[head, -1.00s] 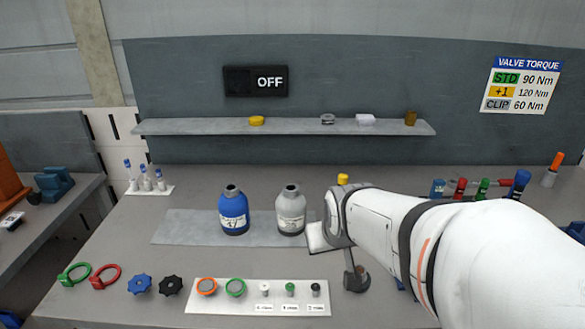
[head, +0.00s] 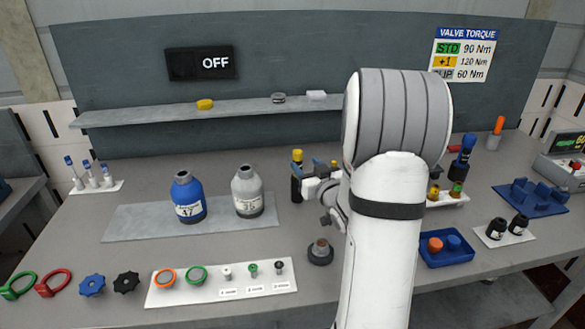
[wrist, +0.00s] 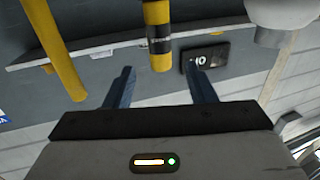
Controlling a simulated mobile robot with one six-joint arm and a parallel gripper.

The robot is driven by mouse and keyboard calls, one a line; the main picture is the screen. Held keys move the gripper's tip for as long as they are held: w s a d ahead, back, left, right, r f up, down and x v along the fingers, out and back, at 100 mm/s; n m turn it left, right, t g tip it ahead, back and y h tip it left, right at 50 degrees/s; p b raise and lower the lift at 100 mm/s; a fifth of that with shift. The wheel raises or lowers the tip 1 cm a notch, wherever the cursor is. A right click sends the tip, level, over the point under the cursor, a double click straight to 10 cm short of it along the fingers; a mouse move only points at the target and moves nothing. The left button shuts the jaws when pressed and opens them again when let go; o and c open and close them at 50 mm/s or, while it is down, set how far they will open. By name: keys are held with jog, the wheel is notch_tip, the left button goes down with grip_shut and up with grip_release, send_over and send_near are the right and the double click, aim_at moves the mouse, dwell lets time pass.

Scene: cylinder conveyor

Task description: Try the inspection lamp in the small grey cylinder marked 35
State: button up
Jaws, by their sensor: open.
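The small grey cylinder (head: 247,194), marked 35, stands upright on a grey mat with an open neck. The blue cylinder (head: 187,198), marked 47, stands to its left. A dark upright stick with a yellow top (head: 297,177), perhaps the inspection lamp, stands to the right of the grey cylinder. My gripper (head: 322,163) is just right of this stick, partly hidden by my arm. In the wrist view my gripper (wrist: 158,82) has its blue fingers apart with nothing between them. A yellow bar with a black band (wrist: 158,35) shows beyond them; I cannot tell if it is the stick.
An OFF sign (head: 200,64) hangs above a shelf (head: 150,115) with small parts. A white tray (head: 220,284) of rings and plugs lies in front. A dark round stand (head: 320,252) is near my arm. A blue tray (head: 446,246) lies to the right.

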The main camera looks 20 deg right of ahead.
aim_at(300, 159)
jog(key=w+p, duration=0.1)
jog(key=w, duration=0.2)
jog(key=w+p, duration=0.1)
jog(key=w, duration=0.2)
jog(key=shift+w+f, duration=0.2)
jog(key=shift+w, duration=0.2)
jog(key=shift+c, duration=0.3)
grip_shut()
